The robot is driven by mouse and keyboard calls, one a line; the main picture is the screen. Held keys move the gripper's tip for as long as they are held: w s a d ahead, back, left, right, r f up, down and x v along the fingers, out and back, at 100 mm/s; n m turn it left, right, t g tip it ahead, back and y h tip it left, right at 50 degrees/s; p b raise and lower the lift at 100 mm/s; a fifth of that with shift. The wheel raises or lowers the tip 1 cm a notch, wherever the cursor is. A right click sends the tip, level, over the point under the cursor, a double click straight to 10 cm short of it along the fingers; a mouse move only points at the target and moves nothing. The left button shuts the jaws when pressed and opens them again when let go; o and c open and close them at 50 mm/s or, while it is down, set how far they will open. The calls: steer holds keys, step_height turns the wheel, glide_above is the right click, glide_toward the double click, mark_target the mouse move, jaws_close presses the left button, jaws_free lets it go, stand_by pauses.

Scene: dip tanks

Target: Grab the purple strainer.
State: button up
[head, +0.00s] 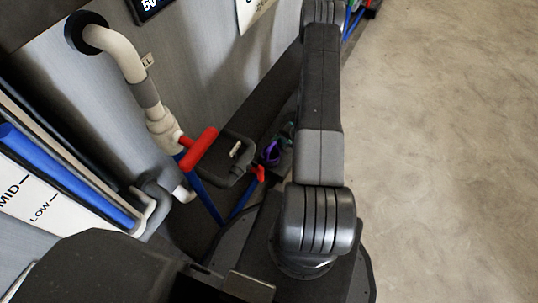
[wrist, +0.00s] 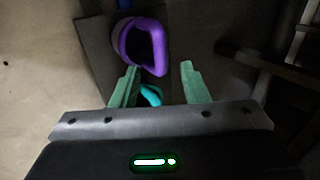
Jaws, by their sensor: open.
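The purple strainer shows in the wrist view as a rounded purple loop (wrist: 127,44), just beyond my gripper (wrist: 158,76). My gripper's two green fingers are apart, with the lower part of the loop near the gap between their tips. The loop sits left of the middle of that gap, close to the left fingertip; I cannot tell whether they touch. In the head view the purple strainer (head: 271,153) is a small purple patch left of my arm, low beside the tank wall. My gripper is not clearly visible there.
A teal curved piece (wrist: 151,95) lies between my fingers in the wrist view. In the head view a pipe with a red handle (head: 201,147) and blue hoses (head: 203,192) stand left of the strainer. Bare concrete floor (head: 450,150) is open to the right.

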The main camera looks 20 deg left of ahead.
mark_target(272, 147)
steer(key=x, duration=0.3)
steer(key=shift+a, duration=0.2)
steer(key=b+x, duration=0.1)
steer(key=x, duration=0.1)
steer(key=b+x, duration=0.2)
steer(key=x, duration=0.1)
steer(key=shift+s+d+f, duration=0.15)
steer(key=shift+s+f, duration=0.05)
steer(key=shift+r, duration=0.1)
jaws_close()
